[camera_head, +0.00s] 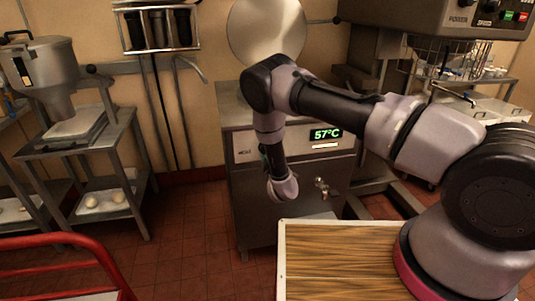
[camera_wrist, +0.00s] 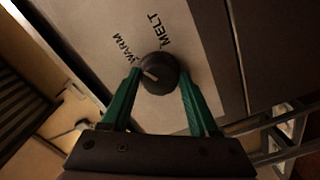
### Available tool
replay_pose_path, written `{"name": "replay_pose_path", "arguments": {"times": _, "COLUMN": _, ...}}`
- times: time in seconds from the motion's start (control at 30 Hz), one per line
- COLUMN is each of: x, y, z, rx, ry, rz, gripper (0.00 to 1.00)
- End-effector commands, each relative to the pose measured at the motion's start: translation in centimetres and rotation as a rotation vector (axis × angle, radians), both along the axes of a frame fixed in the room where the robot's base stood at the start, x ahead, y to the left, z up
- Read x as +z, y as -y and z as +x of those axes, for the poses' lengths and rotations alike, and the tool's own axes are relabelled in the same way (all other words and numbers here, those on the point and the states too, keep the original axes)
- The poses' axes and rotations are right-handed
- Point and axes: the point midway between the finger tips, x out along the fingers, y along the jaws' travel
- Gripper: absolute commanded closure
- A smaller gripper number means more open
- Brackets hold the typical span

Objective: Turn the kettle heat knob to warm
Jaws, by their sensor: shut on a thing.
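The kettle (camera_head: 240,190) is a steel cabinet with a green 57°C display (camera_head: 326,134) on its front. In the wrist view its dark round heat knob (camera_wrist: 164,68) sits on a pale panel (camera_wrist: 195,50) printed WARM (camera_wrist: 123,48) and MELT (camera_wrist: 160,34). In the head view my arm hides the knob, and part of the panel lettering shows left of my wrist.
A tap (camera_head: 321,188) sticks out from the kettle front. A wooden-slatted board (camera_head: 330,265) lies in front, beside my arm. A red rail (camera_head: 70,240) is at the lower left, and a steel stand with a hopper (camera_head: 48,75) is at the left. Tiled floor between is clear.

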Motion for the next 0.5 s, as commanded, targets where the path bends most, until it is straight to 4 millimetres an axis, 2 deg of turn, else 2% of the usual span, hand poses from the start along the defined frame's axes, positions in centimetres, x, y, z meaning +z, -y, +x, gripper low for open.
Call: {"name": "replay_pose_path", "arguments": {"times": 0.5, "x": -0.07, "y": -0.08, "z": -0.10, "rx": 0.002, "ry": 0.013, "rz": -0.048, "gripper": 0.95}}
